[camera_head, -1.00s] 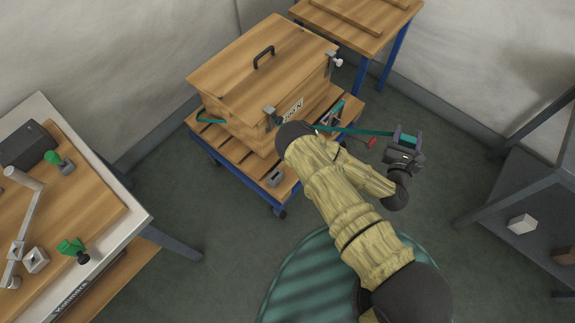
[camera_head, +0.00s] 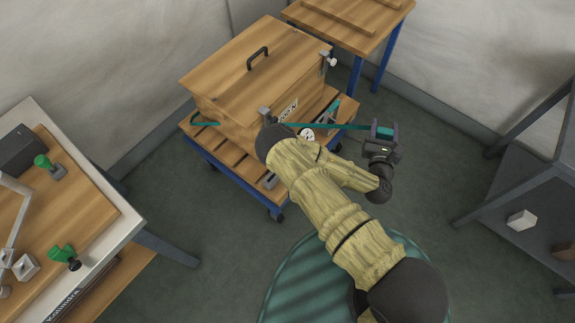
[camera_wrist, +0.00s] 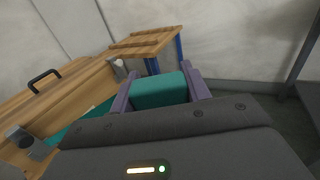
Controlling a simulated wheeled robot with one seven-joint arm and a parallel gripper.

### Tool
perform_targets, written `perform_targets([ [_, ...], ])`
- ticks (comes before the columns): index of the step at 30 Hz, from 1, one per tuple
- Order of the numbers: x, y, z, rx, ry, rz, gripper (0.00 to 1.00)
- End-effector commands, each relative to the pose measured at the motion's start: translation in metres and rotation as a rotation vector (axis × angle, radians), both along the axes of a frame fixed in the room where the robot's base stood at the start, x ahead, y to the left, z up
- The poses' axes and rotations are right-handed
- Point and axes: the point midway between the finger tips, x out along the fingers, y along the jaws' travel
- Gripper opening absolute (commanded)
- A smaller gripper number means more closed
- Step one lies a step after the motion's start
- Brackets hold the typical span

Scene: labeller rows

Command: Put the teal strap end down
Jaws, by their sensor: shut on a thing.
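The teal strap end (camera_head: 384,131) is a thick teal block, held between the two purple fingers of my gripper (camera_head: 383,133). It also fills the gap between the fingers in the wrist view (camera_wrist: 160,91). The teal strap (camera_head: 342,127) runs nearly straight from the right side of the wooden box (camera_head: 235,85) to my gripper. My gripper is in the air, to the right of the slatted cart (camera_head: 212,153). My arm hides part of the cart's front and the box's lower right corner.
A short teal piece (camera_head: 204,119) shows at the cart's left end. A white round dial (camera_head: 307,134) lies near the strap. A wooden table (camera_head: 350,30) stands behind, a grey shelf (camera_head: 520,190) at right, and a bench (camera_head: 85,200) at left. Floor between cart and shelf is clear.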

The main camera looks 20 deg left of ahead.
Motion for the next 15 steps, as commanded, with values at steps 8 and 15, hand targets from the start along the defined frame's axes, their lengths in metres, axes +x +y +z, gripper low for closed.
perform_targets([
  [8, 0.018, 0.053, -0.055, 0.003, -0.003, 0.099, 0.19],
  [15, 0.029, 0.098, -0.087, 0.003, -0.005, 0.190, 0.19],
])
